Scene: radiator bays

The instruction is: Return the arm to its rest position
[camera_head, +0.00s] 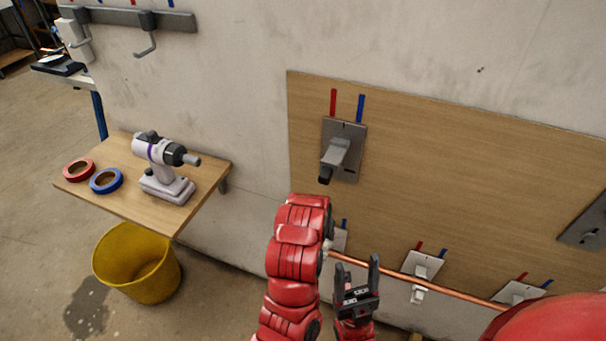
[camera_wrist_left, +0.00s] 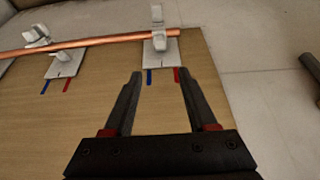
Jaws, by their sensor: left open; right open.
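My left gripper (camera_wrist_left: 158,85) is open and empty in the left wrist view. Its fingers point toward a clamp plate (camera_wrist_left: 161,49) with a blue and a red mark.
A copper pipe (camera_head: 390,267) runs along the clamps low on the board. A grey bracket (camera_head: 339,152) juts out above. At left, a wooden shelf (camera_head: 118,206) holds a drill (camera_head: 163,168) and red (camera_head: 79,170) and blue tape rolls (camera_head: 106,181). A yellow bucket (camera_head: 150,283) stands below.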

